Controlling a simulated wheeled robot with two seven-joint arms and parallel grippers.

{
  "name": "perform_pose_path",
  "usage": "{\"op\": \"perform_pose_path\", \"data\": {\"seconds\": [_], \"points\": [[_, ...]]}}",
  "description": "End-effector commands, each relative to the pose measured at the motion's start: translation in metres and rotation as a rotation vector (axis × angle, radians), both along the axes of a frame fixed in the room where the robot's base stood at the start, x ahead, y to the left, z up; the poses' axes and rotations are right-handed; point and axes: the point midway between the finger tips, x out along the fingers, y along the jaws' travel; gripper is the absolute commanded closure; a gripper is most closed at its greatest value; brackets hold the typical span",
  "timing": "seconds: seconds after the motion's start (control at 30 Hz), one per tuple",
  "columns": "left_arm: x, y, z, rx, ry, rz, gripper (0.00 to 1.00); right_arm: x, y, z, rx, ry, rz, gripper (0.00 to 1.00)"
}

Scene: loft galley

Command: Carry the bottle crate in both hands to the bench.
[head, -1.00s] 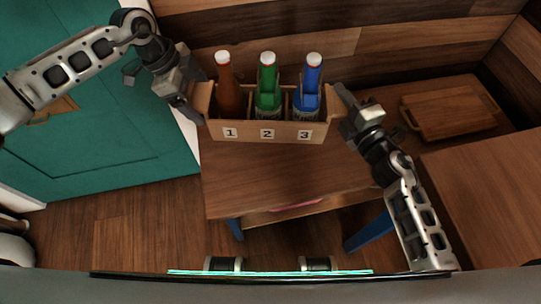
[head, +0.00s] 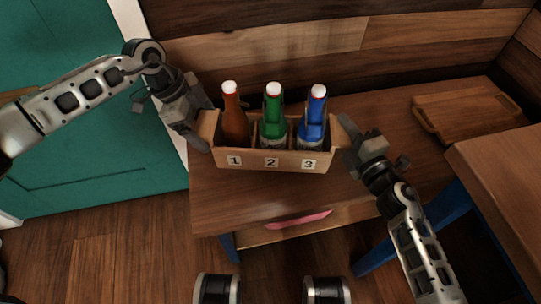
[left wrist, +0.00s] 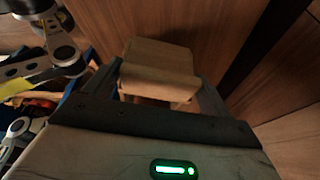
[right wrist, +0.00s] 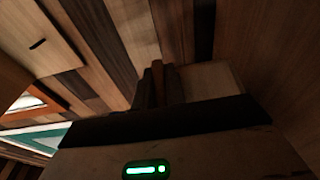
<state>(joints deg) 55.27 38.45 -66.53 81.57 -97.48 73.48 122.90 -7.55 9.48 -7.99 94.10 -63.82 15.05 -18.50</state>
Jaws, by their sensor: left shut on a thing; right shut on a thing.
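The tan bottle crate (head: 265,162) is in the head view, with labels 1, 2 and 3 on its front. It holds a brown bottle (head: 234,122), a green bottle (head: 271,115) and a blue bottle (head: 313,118), all upright with white caps. My left gripper (head: 204,128) is shut on the crate's left end wall. My right gripper (head: 346,134) is shut on its right end wall. The crate is over the brown wooden bench (head: 240,202); I cannot tell whether its base touches the top. The crate's end also shows in the left wrist view (left wrist: 160,75).
A wooden board (head: 465,110) lies at the right on the bench. Another brown wooden surface (head: 500,175) stands at the front right. A plank wall (head: 290,45) is behind, and a green door (head: 75,100) is at the left. The bench's front strip is clear.

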Motion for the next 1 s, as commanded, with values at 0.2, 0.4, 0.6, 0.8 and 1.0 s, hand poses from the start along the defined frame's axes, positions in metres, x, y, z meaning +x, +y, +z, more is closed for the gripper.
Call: {"op": "perform_pose_path", "data": {"seconds": [0.2, 0.4, 0.6, 0.8, 1.0], "points": [[0.001, 0.000, 0.001, -0.001, -0.002, -0.001, 0.51, 0.001, -0.002, 0.002, 0.000, -0.005, -0.004, 1.00], [0.000, 0.000, -0.004, 0.000, -0.002, -0.001, 0.51, 0.001, -0.002, -0.003, 0.000, -0.004, -0.004, 1.00], [0.000, 0.000, -0.015, 0.000, -0.002, -0.001, 0.51, 0.001, -0.001, -0.014, 0.000, -0.005, -0.004, 1.00], [0.000, 0.000, -0.029, 0.000, -0.002, -0.001, 0.51, 0.001, -0.002, -0.027, 0.000, -0.005, -0.004, 1.00], [0.000, 0.000, -0.042, 0.000, -0.002, -0.001, 0.51, 0.001, -0.001, -0.040, 0.000, -0.005, -0.004, 1.00]]}}
